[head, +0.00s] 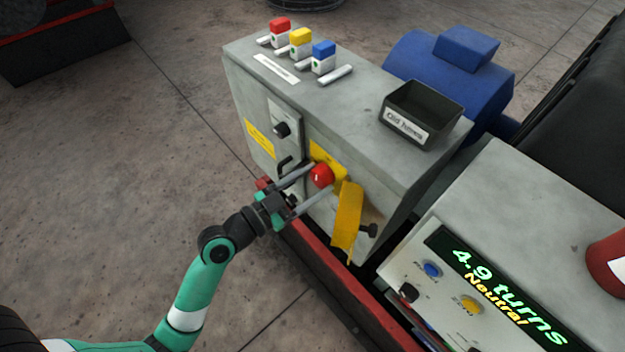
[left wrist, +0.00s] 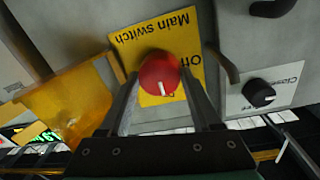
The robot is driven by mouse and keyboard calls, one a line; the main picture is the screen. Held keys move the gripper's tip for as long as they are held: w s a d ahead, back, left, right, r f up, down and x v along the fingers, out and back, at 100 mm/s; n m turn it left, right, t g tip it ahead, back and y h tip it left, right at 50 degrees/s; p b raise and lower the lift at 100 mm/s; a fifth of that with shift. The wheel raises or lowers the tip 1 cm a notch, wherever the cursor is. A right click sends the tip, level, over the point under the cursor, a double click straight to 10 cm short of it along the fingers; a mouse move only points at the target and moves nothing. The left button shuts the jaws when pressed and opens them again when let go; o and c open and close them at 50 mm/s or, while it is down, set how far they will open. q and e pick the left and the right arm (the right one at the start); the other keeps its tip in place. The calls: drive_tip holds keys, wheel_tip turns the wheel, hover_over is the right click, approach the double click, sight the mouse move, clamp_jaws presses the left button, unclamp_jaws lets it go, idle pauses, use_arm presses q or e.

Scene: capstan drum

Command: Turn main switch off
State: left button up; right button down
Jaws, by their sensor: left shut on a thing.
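The main switch is a round red knob (head: 321,176) with a white mark, on a yellow plate (head: 329,156) on the front of the grey cabinet. In the left wrist view the knob (left wrist: 160,74) sits between the two fingers, and the plate (left wrist: 150,40) reads "Main switch" and "Off". My left gripper (head: 310,182) is shut on the red knob, one finger on each side. The white mark on the knob points down in the left wrist view. My right gripper is not in view.
A yellow flap (head: 347,215) hangs right of the knob. An open bin (head: 420,113) and several coloured pieces stand on the cabinet. A console (head: 490,285) reads "4.9 turns Neutral".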

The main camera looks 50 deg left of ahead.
use_arm(q)
drive_tip(key=shift+c, duration=0.3)
drive_tip(key=shift+n, duration=0.4)
drive_tip(key=n+p, duration=0.1)
drive_tip(key=n, duration=0.2)
drive_tip(key=shift+n, duration=0.3)
drive_tip(key=n+p, duration=0.1)
drive_tip(key=n, duration=0.3)
drive_tip(key=shift+n, duration=0.4)
drive_tip(key=n+y+p, duration=0.1)
drive_tip(key=n, duration=0.3)
drive_tip(key=shift+n+t+p, duration=0.3)
drive_tip(key=shift+f+n+p, duration=0.1)
drive_tip(key=shift+n+p, duration=0.65)
drive_tip(key=shift+n, duration=1.65)
drive_tip(key=o, duration=1.4)
drive_tip(key=shift+c, duration=0.2)
